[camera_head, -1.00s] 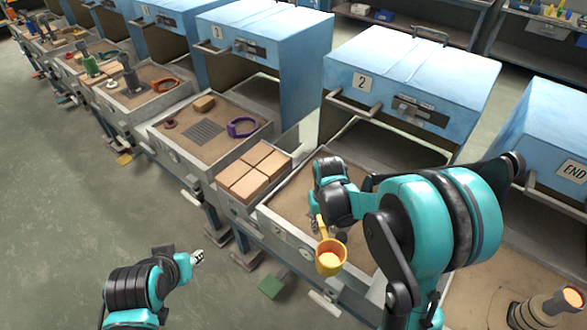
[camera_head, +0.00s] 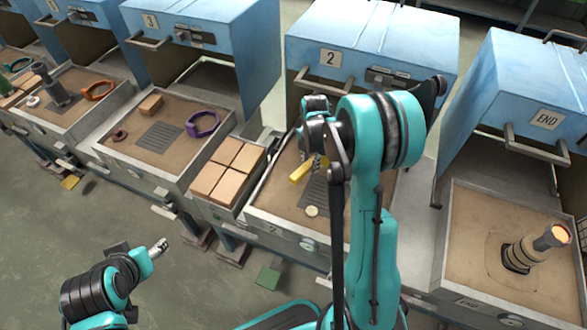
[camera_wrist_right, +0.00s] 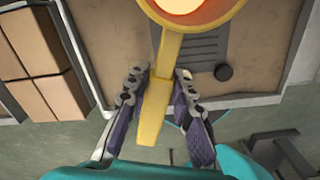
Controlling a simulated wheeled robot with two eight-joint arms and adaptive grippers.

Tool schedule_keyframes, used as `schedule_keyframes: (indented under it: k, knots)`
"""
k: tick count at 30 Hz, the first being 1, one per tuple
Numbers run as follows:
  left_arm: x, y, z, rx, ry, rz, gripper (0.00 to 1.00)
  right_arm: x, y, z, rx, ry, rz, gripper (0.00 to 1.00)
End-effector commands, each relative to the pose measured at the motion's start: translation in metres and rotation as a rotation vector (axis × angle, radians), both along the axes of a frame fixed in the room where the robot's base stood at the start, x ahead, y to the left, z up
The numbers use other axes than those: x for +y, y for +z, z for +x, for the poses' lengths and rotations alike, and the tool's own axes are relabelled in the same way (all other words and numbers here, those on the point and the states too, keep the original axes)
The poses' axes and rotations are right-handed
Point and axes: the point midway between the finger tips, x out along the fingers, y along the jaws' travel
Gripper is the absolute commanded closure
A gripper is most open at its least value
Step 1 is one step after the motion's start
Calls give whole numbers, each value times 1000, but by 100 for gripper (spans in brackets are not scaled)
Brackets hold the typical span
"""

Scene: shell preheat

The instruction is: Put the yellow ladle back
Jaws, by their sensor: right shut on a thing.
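My right gripper (camera_wrist_right: 155,100) is shut on the handle of the yellow ladle (camera_wrist_right: 153,112), with a purple-padded finger on each side. The ladle's round bowl, with a pale orange inside, is cut off at the top of the right wrist view. In the head view a short yellow part of the ladle (camera_head: 301,170) shows beside my right gripper (camera_head: 315,160), over the sandy tray of station 2 (camera_head: 266,205); the rest is hidden by my arm. Whether it touches the tray cannot be told. My left gripper (camera_head: 160,246) is over the floor at lower left, apart from the trays.
Tan blocks (camera_head: 228,170) stand left of the tray. The blue number 2 hood (camera_head: 370,45) rises behind. A glowing-tipped cylinder (camera_head: 530,250) stands in the END tray at right.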

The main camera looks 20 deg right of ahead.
Motion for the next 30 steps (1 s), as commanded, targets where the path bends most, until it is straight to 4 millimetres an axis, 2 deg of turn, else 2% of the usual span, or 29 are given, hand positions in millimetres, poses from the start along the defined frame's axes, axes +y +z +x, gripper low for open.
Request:
schedule_keyframes:
  k: [3,6,10,14,22,25,30]
  knots:
    - [0,2,0,0,0,0,40,-15,0,2,0,172,-2,100]
    - [0,2,0,0,0,0,40,-23,0,3,-1,270,-3,100]
    - [0,0,0,0,0,0,40,-21,-5,7,0,328,-4,100]
    - [0,-8,0,0,0,0,40,1,-21,17,0,338,-4,100]
    - [0,-25,0,0,0,0,40,56,-58,45,0,335,-4,100]
    - [0,-29,0,0,0,0,40,69,-66,51,0,333,-4,100]
    - [0,-31,0,0,0,0,40,78,-72,56,0,331,-4,100]
